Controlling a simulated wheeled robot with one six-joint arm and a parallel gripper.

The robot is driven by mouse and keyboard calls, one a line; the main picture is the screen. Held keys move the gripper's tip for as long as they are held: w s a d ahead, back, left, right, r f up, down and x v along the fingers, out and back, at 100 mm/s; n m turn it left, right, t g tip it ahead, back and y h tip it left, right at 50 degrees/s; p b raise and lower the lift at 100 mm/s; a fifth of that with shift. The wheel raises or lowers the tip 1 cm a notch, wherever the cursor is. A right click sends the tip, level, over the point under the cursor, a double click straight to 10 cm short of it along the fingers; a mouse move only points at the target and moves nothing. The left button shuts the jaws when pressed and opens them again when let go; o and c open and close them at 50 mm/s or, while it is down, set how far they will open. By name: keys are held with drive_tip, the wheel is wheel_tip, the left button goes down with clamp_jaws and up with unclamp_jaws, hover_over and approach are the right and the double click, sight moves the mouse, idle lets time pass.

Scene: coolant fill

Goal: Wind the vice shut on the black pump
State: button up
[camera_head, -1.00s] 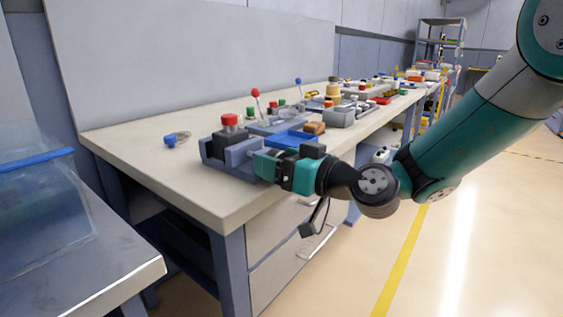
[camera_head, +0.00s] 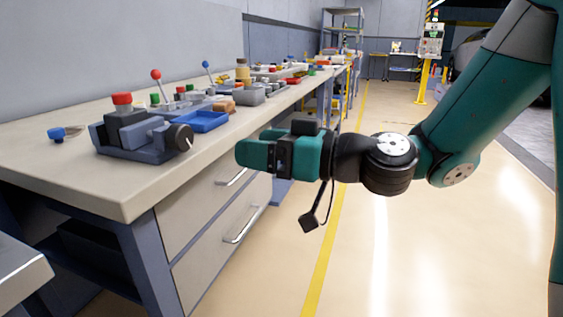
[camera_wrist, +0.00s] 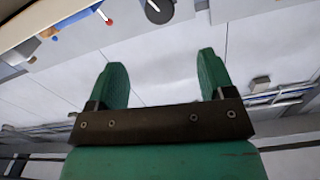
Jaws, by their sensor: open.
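The blue-grey vice (camera_head: 140,152) sits near the left front corner of the bench. The black pump (camera_head: 122,125), with a red cap (camera_head: 121,98), stands upright in it; I cannot tell how tightly the jaws meet it. A dark round knob (camera_head: 180,138) with a pale mark is on the vice's right end. My gripper (camera_head: 240,154) is open and empty, out beyond the bench's front edge, to the right of the knob and apart from it. In the wrist view the two green fingers (camera_wrist: 162,76) are spread with nothing between them.
The bench top (camera_head: 60,172) holds a blue tray (camera_head: 205,121), red- and blue-topped levers and a small blue item (camera_head: 56,133) at left. Drawers with handles (camera_head: 243,226) front the bench. The floor (camera_head: 345,270) to the right is clear.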

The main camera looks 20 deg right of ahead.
drive_tip(key=shift+b+v, duration=1.55)
drive_tip(key=shift+b, duration=0.25)
drive_tip(key=shift+s+a, duration=0.1)
